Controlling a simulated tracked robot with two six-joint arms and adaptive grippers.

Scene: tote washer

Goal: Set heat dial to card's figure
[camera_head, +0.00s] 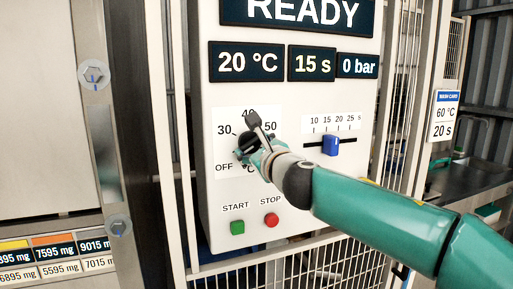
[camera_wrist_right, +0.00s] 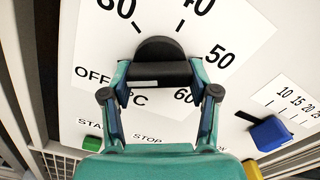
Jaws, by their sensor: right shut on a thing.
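The heat dial (camera_wrist_right: 159,48) is a dark round knob on a white scale plate marked OFF, 30, 40, 50 and 60. My right gripper (camera_wrist_right: 160,76) is shut on the dial's dark grip bar, one finger on each side. In the head view my right gripper (camera_head: 254,147) covers most of the dial. The temperature display (camera_head: 247,62) reads 20 °C. The wash card (camera_head: 444,115) on the right reads 60 °C and 20 s. A small white mark shows on the grip bar; which figure it points to I cannot tell. My left gripper is not in view.
A blue slider (camera_head: 331,145) sits right of the dial on a 10 to 25 scale. A green START button (camera_head: 237,228) and a red STOP button (camera_head: 271,219) are below. Other displays read READY, 15 s (camera_head: 312,64) and 0 bar. Wire fencing flanks the panel.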

